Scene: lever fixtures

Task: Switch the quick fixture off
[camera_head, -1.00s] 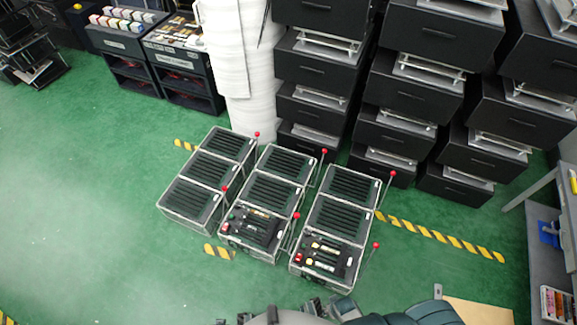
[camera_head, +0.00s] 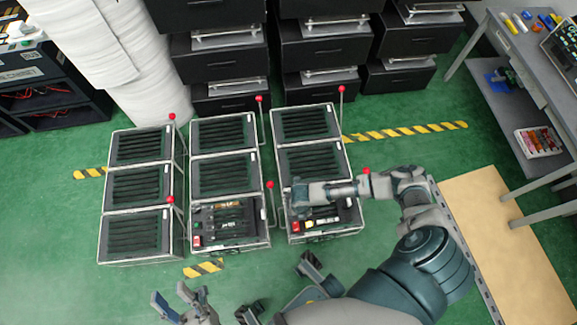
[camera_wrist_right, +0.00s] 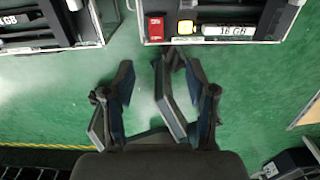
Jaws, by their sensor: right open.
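Three columns of black lever fixtures stand on the green floor: left (camera_head: 137,185), middle (camera_head: 223,165) and right (camera_head: 305,125). Several thin levers with red knobs, such as the back right knob (camera_head: 341,89) and middle front knob (camera_head: 269,184), stand upright. I cannot tell which fixture is the quick one. My right arm crosses over the right column's front, partly hiding it and the lever below the front right knob (camera_head: 366,170). In the right wrist view my right gripper (camera_wrist_right: 147,80) is open and empty, over floor before the fixtures. My left gripper (camera_head: 176,300) is open and empty at bottom left.
Black drawer cabinets (camera_head: 221,65) stand close behind the fixtures. A grey table (camera_head: 520,70) is at the right, near a tan board (camera_head: 505,230) on the floor. White rolls (camera_head: 150,95) stand at back left.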

